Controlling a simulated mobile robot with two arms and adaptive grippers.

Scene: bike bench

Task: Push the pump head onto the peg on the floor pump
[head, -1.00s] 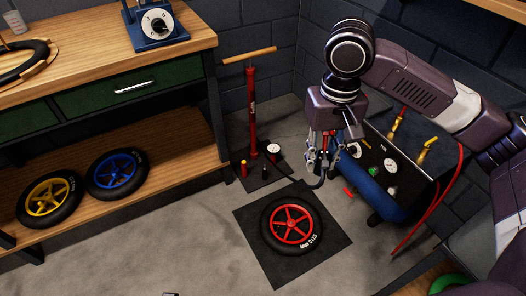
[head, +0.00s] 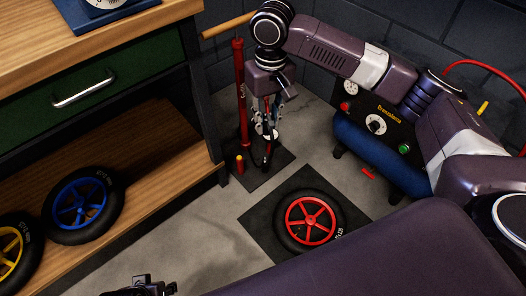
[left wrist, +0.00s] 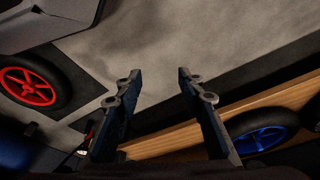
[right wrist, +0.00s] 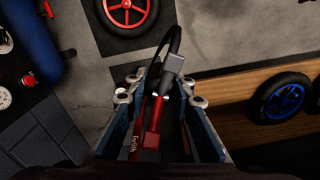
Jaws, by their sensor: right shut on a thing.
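The red floor pump (head: 240,95) stands upright on its dark base plate (head: 262,178) between the shelf unit and the back wall. My right gripper (head: 266,135) points down over the base plate, just right of the barrel. It is shut on the pump head, whose grey block (right wrist: 174,63) and black hose show in the right wrist view. My left gripper (left wrist: 160,88) is open and empty; only part shows in the head view (head: 150,286).
A red-rimmed wheel (head: 310,221) lies on a dark mat right of the plate. A blue compressor (head: 375,155) stands behind it. The wooden shelf (head: 150,170) with blue and yellow wheels is at the left. The floor between is clear.

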